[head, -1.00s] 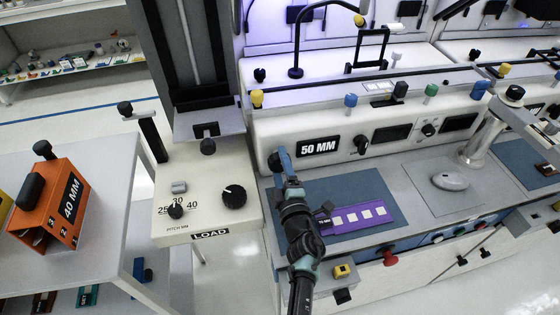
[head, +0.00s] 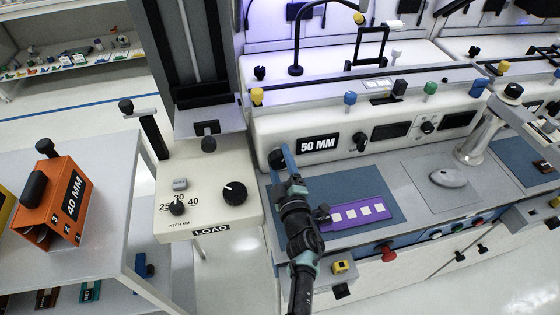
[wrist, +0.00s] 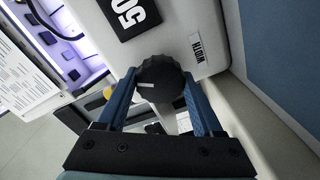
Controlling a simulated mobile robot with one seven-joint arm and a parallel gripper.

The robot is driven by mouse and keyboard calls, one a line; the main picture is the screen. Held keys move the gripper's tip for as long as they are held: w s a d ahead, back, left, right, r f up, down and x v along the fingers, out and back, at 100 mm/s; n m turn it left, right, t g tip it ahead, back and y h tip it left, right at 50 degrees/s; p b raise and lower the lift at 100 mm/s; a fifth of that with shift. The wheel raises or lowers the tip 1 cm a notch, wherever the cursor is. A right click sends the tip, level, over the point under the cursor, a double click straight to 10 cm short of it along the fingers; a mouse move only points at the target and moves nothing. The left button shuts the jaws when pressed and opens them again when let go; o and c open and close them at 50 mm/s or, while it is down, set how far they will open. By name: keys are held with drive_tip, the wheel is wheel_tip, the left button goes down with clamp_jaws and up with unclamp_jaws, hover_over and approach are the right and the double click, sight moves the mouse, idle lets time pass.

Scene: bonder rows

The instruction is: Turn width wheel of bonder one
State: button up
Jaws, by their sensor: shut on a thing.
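The width wheel is a black ribbed knob (wrist: 160,78) with a white pointer line, on the cream front of the bonder beside a "WIDTH" label (wrist: 197,50). In the head view the wheel (head: 275,160) shows partly at the left end of the panel, left of the "50 MM" sign (head: 318,144). My gripper (wrist: 160,85) has its two blue fingers on either side of the wheel, shut on it. In the head view my gripper (head: 287,157) reaches up to the panel, and its fingers hide part of the wheel.
A purple strip with white squares (head: 345,221) lies on the blue mat (head: 400,205) right of my arm. The "LOAD" unit (head: 210,215) with dials stands at left. An orange "40 MM" box (head: 62,205) sits on a grey table (head: 110,165).

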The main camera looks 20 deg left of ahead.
drive_tip(key=o, duration=1.4)
drive_tip(key=shift+c, duration=0.2)
drive_tip(key=p+v, duration=0.4)
drive_tip(key=v, duration=0.9)
drive_tip(key=shift+p, duration=0.3)
